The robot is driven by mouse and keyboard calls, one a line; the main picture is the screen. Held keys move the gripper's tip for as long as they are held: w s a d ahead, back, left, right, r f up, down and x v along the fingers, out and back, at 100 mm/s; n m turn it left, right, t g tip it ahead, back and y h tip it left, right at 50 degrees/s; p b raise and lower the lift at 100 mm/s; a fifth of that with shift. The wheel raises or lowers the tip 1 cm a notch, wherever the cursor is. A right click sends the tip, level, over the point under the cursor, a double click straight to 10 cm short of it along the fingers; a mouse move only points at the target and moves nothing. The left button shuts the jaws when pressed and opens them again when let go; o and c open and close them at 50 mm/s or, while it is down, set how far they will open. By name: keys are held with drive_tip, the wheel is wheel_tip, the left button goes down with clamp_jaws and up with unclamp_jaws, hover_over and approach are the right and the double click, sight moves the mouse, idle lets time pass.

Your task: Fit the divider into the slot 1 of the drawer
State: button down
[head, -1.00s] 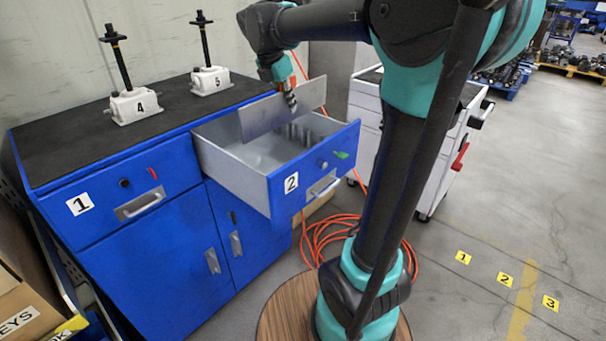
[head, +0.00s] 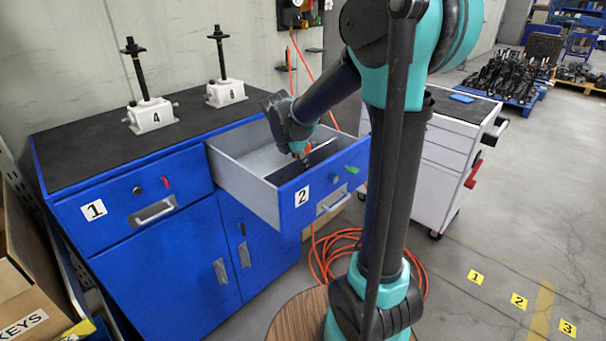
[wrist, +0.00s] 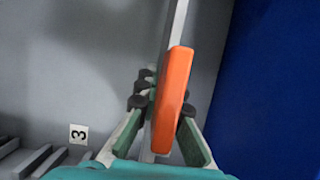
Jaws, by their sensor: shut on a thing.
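The divider is a thin grey panel with an orange grip (wrist: 172,100) on its top edge. My gripper (wrist: 163,107) is shut on this orange grip, and the panel's grey edge (wrist: 178,22) runs away from it in the wrist view. In the head view the divider (head: 322,153) shows dark, down inside the open drawer near its front. My gripper (head: 306,158) is above it, inside the drawer outline. The drawer (head: 228,176), marked 2, is pulled out. A slot label 3 (wrist: 78,134) lies beside grey ribs (wrist: 38,160). Whether the divider's lower edge sits in a slot is hidden.
A white tool cart (head: 440,150) stands to the right. Orange hose (head: 335,257) lies coiled on the floor. The drawer's rear part is free.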

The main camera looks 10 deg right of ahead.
sight(296, 157)
drive_tip(key=shift+f, duration=1.5)
drive_tip(key=c, duration=1.7)
unclamp_jaws()
drive_tip(key=shift+f, duration=0.1)
drive_tip(key=v, duration=1.2)
drive_tip(key=shift+d+r, duration=0.1)
drive_tip(key=shift+r, duration=0.1)
drive_tip(key=shift+w, duration=0.1)
